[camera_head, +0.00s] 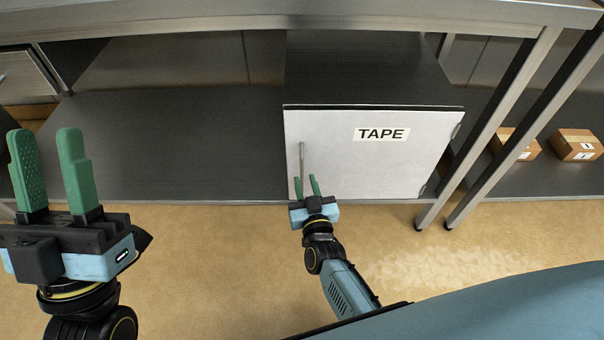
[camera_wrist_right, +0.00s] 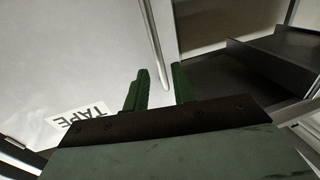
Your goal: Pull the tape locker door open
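The tape locker (camera_head: 370,70) is a dark box on the lower shelf. Its white door (camera_head: 375,165), labelled TAPE, looks shut, with hinges on its right side. A thin upright metal handle (camera_head: 302,160) is near the door's left edge. My right gripper (camera_head: 307,186) is open in front of the door at the handle's lower end. In the right wrist view, the handle (camera_wrist_right: 153,50) runs down toward the gap between the green fingers (camera_wrist_right: 160,88); I cannot tell whether they touch it. My left gripper (camera_head: 47,170) is open and empty at the far left, away from the locker.
Metal table legs (camera_head: 500,125) stand just right of the locker. Cardboard boxes (camera_head: 575,144) sit on the shelf further right. The dark shelf (camera_head: 180,145) left of the locker is bare, and the tan floor (camera_head: 220,265) in front is clear.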

